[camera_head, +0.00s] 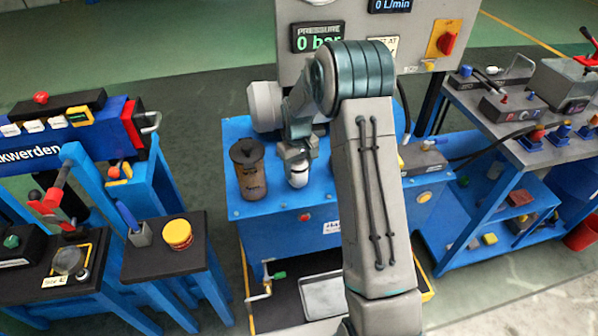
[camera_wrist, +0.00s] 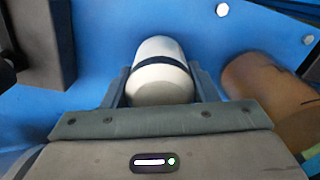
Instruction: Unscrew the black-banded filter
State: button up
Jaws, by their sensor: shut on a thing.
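The black-banded filter (camera_wrist: 160,82) is a white rounded canister with a dark band around it. In the wrist view it sits between the two fingers of my gripper (camera_wrist: 161,88), which is shut on it.
A brown cylinder (camera_head: 249,168) stands close to the left of the filter; it also shows at the right of the wrist view (camera_wrist: 272,92). A grey panel (camera_head: 300,62) with a 0 bar display rises behind. A yellow-lidded tub (camera_head: 177,234) stands on the dark side table (camera_head: 150,262).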

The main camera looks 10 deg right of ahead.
jog(key=n, duration=0.5)
jog(key=shift+w+r+p, duration=0.1)
jog(key=shift+p, duration=0.25)
jog(key=shift+r+n+p, duration=0.1)
jog(key=shift+n+p, duration=0.35)
jog(key=shift+n, duration=0.65)
jog(key=n, duration=0.3)
jog(key=shift+p, duration=0.35)
jog(key=shift+r+n+p, duration=0.1)
jog(key=shift+n+p, duration=0.45)
jog(key=shift+n, duration=0.35)
jog(key=n+p, duration=0.1)
jog(key=n, duration=0.2)
